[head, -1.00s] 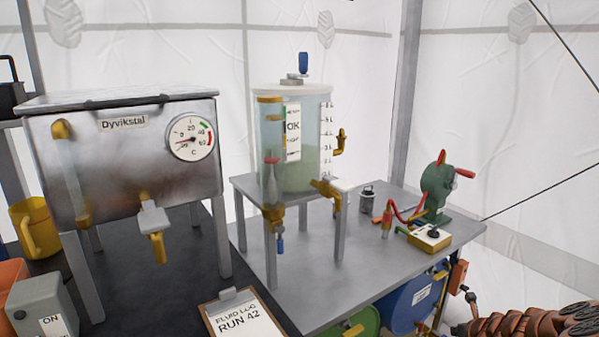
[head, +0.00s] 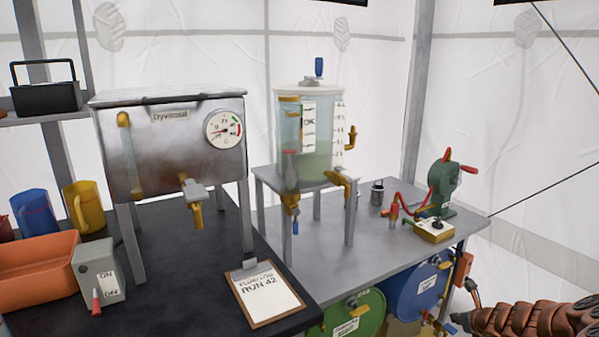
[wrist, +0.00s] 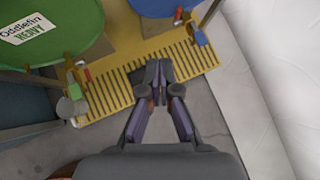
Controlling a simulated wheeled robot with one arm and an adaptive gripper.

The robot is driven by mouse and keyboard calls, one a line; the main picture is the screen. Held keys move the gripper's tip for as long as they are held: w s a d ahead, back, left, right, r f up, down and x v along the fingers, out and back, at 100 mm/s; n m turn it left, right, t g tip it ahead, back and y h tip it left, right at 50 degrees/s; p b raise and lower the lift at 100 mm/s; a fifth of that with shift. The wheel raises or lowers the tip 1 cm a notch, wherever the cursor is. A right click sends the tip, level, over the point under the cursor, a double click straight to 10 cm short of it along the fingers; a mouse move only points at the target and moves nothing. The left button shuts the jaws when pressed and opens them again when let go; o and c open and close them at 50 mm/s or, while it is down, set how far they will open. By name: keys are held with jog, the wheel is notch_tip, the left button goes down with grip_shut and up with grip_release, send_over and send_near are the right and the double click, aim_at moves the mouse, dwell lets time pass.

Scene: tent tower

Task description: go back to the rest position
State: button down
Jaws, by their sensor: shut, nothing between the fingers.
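My gripper (wrist: 158,72) shows in the wrist view with its two fingers together and nothing between them. It points down over the edge of a yellow slatted grate (wrist: 120,95) on the grey floor and touches no object that I can see. In the head view my brown ribbed arm (head: 530,318) is at the lower right corner, and the gripper itself is out of that view.
A green drum (wrist: 50,30) lies left of my gripper, with a small tap beside it. A blue drum (head: 418,290) sits under the grey table (head: 330,275). White tent wall (wrist: 275,60) is close on the right. A clipboard (head: 265,293) lies on the dark table.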

jog(key=w+a+r+n+t+y+p, duration=0.15)
jog(key=a+r+n, duration=0.25)
jog(key=a+r, duration=0.5)
jog(key=w+a+r+n+g+y+p, duration=0.1)
jog(key=w+a+r+n+y+p, duration=0.15)
jog(key=a+r+n, duration=0.45)
jog(key=s+a+r+n+g+y+p, duration=0.15)
jog(key=s+a+r+n+y, duration=0.25)
jog(key=a+r, duration=0.8)
jog(key=s+a+r+n+g+p, duration=0.4)
jog(key=s+a+n, duration=0.5)
jog(key=s+a, duration=0.35)
jog(key=s+a+r+n+g+h+p, duration=0.1)
jog(key=s+n, duration=0.1)
jog(key=s, duration=0.3)
jog(key=s+a+r+n+g+p, duration=0.1)
jog(key=s+n+g+p, duration=0.15)
jog(key=s, duration=0.25)
jog(key=s+d+r+n+g+h+p, duration=0.1)
jog(key=s+d, duration=0.4)
jog(key=s, duration=0.5)
jog(key=s+d+r+n+g+h+p, duration=0.2)
jog(key=s+d+n+h+p, duration=0.1)
jog(key=s, duration=0.7)
jog(key=d+n+h, duration=0.1)
jog(key=n+h, duration=0.1)
jog(key=shift+s+d+h, duration=0.25)
jog(key=shift+d+h, duration=0.05)
jog(key=shift+d, duration=0.05)
